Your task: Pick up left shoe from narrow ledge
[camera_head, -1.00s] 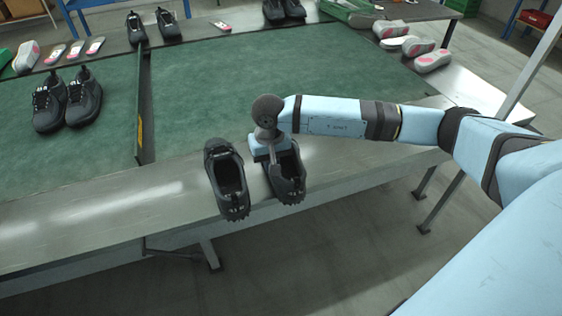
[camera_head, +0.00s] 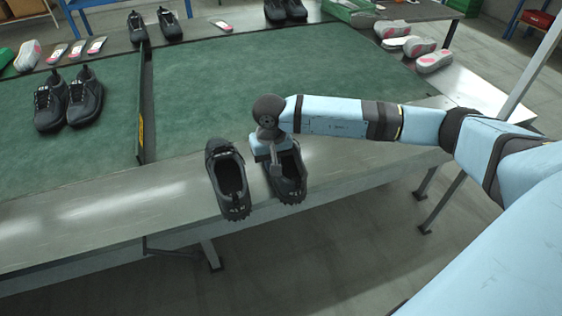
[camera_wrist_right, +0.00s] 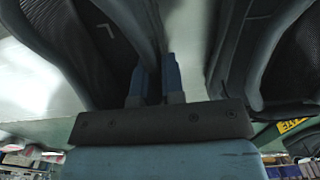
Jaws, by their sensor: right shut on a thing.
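Two dark grey shoes stand side by side on the narrow metal ledge (camera_head: 110,208), their near ends close to its front edge. The right-hand one (camera_head: 291,182) is at my right gripper (camera_head: 275,166); I take it as the left shoe. The other shoe (camera_head: 231,184) stands just left of it, with a small gap. In the right wrist view my right gripper (camera_wrist_right: 155,85) is shut on a side wall of the shoe opening, one blue finger on each side. An L-like mark (camera_wrist_right: 105,30) shows inside this shoe (camera_wrist_right: 75,50). My left gripper is out of view.
A green mat (camera_head: 250,90) lies behind the ledge, split by a dark divider (camera_head: 143,110). Another pair of shoes (camera_head: 68,100) stands on it at left. More shoes, insoles and pale soles (camera_head: 434,62) line the far and right edges. Open floor lies in front.

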